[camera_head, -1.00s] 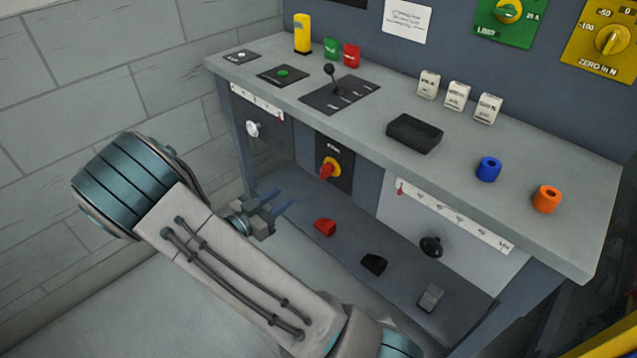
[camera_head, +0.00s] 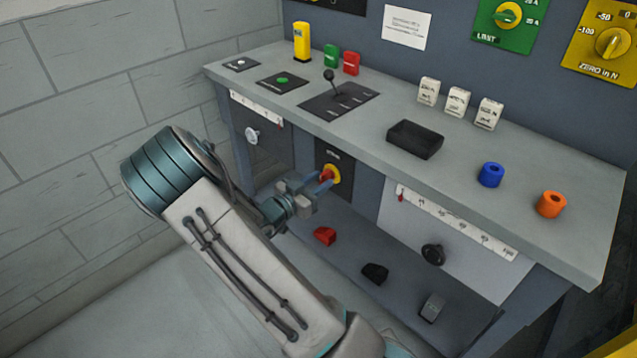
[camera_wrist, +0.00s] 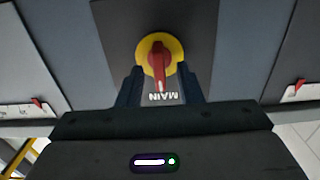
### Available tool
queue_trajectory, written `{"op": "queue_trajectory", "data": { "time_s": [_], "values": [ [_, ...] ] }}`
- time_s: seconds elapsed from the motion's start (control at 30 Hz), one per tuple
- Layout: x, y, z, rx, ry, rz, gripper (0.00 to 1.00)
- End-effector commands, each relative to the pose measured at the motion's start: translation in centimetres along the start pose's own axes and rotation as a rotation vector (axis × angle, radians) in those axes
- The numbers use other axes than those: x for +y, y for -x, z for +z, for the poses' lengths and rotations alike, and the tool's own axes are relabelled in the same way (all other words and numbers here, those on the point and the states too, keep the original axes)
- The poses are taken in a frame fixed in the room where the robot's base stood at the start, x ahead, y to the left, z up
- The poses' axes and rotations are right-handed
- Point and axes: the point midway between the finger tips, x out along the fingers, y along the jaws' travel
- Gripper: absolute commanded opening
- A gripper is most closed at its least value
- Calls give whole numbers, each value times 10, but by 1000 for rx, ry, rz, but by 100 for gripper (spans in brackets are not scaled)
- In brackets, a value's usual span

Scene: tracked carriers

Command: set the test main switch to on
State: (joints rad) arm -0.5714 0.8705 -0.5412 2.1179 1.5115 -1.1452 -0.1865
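The main switch is a red handle on a yellow disc (camera_head: 333,173), on a dark panel under the worktop. In the wrist view the red handle (camera_wrist: 159,62) lies straight along the picture, its long end towards the upside-down word MAIN. My gripper (camera_head: 322,183) is at the switch and partly covers it in the head view. In the wrist view my gripper (camera_wrist: 160,72) is open, one dark finger on each side of the handle, with gaps visible. Whether the fingertips reach past the handle's face I cannot tell.
A white knob (camera_head: 252,135) is left of the switch and a black knob (camera_head: 433,254) is right. A red block (camera_head: 325,235) and a black block (camera_head: 375,273) lie on the lower shelf. The worktop (camera_head: 370,140) overhangs the switch.

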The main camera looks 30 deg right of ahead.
Motion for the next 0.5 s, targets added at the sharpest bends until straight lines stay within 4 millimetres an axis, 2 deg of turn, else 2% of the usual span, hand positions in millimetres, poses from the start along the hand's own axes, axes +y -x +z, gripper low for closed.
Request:
{"op": "queue_trajectory", "data": {
  "time_s": [0.3, 0.4, 0.43, 0.5],
  "values": [
    [0, -3, 0, 0, 0, 0, 33],
    [0, -3, 0, 0, 0, 0, 5],
    [0, -3, 0, 0, 0, 0, 0],
    [0, -3, 0, 0, 0, 0, 0]
  ]
}}
